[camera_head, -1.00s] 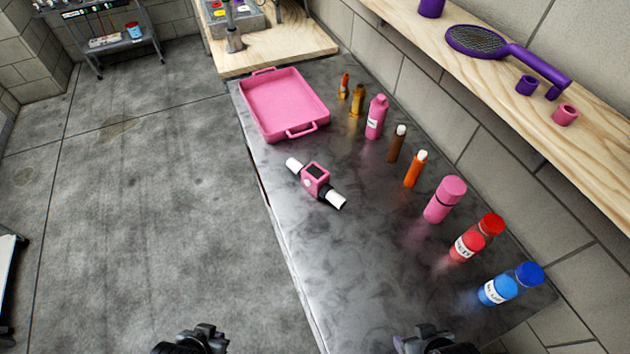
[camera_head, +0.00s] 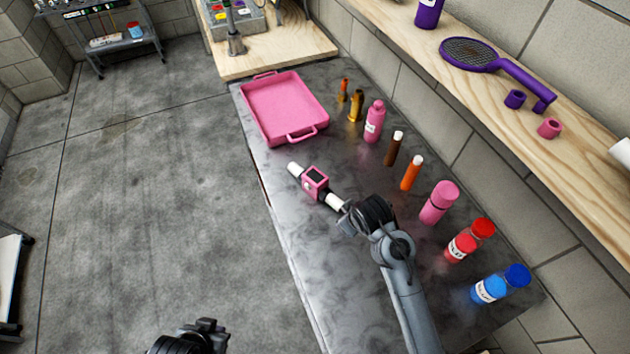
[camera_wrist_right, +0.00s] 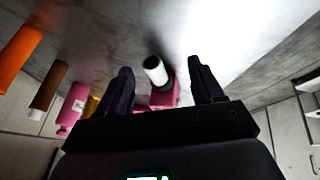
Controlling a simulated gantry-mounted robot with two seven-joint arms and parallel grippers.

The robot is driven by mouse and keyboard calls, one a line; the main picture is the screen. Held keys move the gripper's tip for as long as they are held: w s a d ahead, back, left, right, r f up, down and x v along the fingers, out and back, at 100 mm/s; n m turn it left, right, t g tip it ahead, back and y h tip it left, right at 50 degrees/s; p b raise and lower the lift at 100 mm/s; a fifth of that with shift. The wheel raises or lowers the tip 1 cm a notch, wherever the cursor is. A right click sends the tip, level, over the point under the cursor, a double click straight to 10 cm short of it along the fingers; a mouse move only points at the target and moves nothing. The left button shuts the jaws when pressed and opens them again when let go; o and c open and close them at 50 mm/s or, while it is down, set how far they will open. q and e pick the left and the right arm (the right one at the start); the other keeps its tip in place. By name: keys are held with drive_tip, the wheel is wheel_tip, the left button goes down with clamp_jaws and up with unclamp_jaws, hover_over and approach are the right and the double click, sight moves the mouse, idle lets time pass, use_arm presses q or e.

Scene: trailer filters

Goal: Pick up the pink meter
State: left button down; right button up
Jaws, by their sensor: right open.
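The pink meter (camera_head: 315,182) is a small pink box with a dark screen and white-tipped ends. It lies on the dark metal table (camera_head: 290,245) in front of the pink tray. My right gripper (camera_head: 346,217) is at the meter's near white end (camera_head: 334,202); I cannot tell in the head view whether they touch. In the right wrist view my right gripper (camera_wrist_right: 163,88) is open, with the meter's white end (camera_wrist_right: 155,70) between its spread fingers and the pink body (camera_wrist_right: 163,97) partly hidden behind the gripper. My left gripper (camera_head: 205,328) is low over the floor, away from the table.
The pink tray (camera_head: 284,108) stands behind the meter. Several bottles and tubes line the wall side, including a pink bottle (camera_head: 439,202), an orange tube (camera_head: 412,173), a red bottle (camera_head: 469,240) and a blue bottle (camera_head: 500,284). A wooden shelf (camera_head: 420,62) runs above them.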

drive_tip(key=n, duration=0.1)
approach(334, 200)
drive_tip(key=shift+b+x, duration=1.2)
drive_tip(key=shift+x, duration=3.3)
drive_tip(key=shift+w+f, duration=0.15)
drive_tip(key=shift+f, duration=0.3)
drive_tip(key=shift+c, duration=0.2)
clamp_jaws()
